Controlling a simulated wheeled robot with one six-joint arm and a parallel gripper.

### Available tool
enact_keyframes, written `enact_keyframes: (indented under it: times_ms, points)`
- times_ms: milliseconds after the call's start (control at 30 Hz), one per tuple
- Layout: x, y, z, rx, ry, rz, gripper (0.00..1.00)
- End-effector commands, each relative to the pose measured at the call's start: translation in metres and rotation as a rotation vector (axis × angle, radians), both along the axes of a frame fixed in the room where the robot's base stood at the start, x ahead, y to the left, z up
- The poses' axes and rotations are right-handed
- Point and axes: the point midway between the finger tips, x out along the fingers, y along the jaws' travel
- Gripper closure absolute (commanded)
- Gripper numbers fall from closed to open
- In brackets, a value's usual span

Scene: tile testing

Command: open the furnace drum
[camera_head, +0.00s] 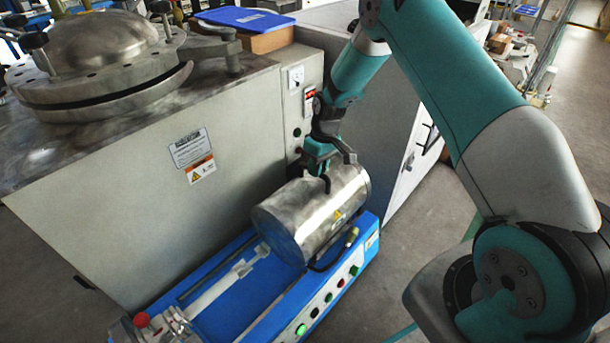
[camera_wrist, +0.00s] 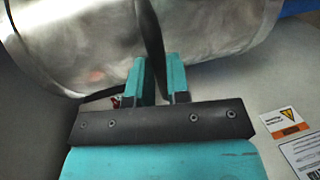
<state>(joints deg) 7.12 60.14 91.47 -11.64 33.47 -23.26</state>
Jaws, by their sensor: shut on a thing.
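The furnace drum (camera_head: 312,208) is a shiny metal cylinder lying on its side on a blue machine base. It fills the top of the wrist view (camera_wrist: 75,45). A dark curved handle (camera_head: 346,152) stands up from the top of the drum. My gripper (camera_head: 318,162) is at the drum's upper back side. In the wrist view, the teal fingers (camera_wrist: 158,78) are shut on the dark handle (camera_wrist: 150,35), one on each side of it. The seam of the drum and any gap in it cannot be made out.
A grey cabinet (camera_head: 120,200) with a round metal lid (camera_head: 100,45) stands at the left, close to the drum. The blue base (camera_head: 222,295) has several buttons along its front. Open floor (camera_head: 420,225) lies at the right.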

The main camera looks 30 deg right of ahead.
Motion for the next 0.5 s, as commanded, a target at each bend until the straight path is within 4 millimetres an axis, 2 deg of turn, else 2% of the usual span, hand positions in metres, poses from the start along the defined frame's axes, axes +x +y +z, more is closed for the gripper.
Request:
enact_keyframes:
  times_ms: [200, 500]
  points:
    - [0.007, -0.017, 0.0, 0.001, -0.003, -0.002, 1.0]
    - [0.009, -0.019, 0.0, 0.002, -0.004, -0.002, 1.0]
